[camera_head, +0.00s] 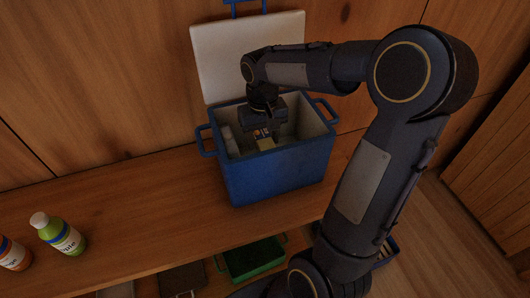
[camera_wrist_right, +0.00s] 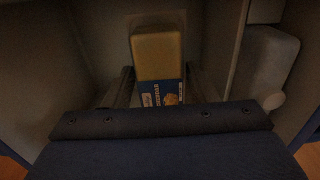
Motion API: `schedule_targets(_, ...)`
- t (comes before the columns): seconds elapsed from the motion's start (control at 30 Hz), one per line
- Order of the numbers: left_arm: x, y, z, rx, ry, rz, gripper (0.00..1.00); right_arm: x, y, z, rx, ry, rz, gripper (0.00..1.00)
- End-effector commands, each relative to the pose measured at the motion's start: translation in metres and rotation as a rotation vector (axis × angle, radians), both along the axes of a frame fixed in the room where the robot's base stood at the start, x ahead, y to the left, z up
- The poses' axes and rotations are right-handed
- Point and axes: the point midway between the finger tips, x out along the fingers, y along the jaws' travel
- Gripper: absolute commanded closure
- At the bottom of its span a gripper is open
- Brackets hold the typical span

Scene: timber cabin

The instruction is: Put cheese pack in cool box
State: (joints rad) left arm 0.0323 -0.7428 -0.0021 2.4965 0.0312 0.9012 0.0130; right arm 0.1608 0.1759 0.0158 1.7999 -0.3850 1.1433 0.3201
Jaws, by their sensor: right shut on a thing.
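The blue cool box (camera_head: 278,178) stands on the wooden shelf with its white lid (camera_head: 247,54) open and tilted back against the wall. My right gripper (camera_head: 265,135) reaches down inside the box from above. It is shut on the cheese pack (camera_head: 266,143), a yellow block with a blue printed label. In the right wrist view the cheese pack (camera_wrist_right: 158,57) sits between the two fingers, within the box walls. I cannot tell whether it touches the box floor. My left gripper is not in view.
A whitish container (camera_wrist_right: 268,72) lies inside the box beside the pack. A green bottle (camera_head: 62,236) and an orange bottle (camera_head: 13,254) stand on the wooden shelf (camera_head: 130,205) at left. A green crate (camera_head: 254,260) sits below. The shelf between bottles and box is clear.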

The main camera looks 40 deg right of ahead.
Motion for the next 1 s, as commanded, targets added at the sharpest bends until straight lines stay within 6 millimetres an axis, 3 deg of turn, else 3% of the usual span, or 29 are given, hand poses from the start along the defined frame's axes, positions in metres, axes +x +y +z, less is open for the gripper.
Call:
schedule_targets(0.4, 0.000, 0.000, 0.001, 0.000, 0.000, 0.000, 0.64, 0.000, 0.000, -0.048, 0.000, 0.001, 0.001, 0.82)
schedule_targets(1.0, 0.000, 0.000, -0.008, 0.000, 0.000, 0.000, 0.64, 0.000, 0.000, -0.061, 0.001, 0.000, 0.001, 0.82)
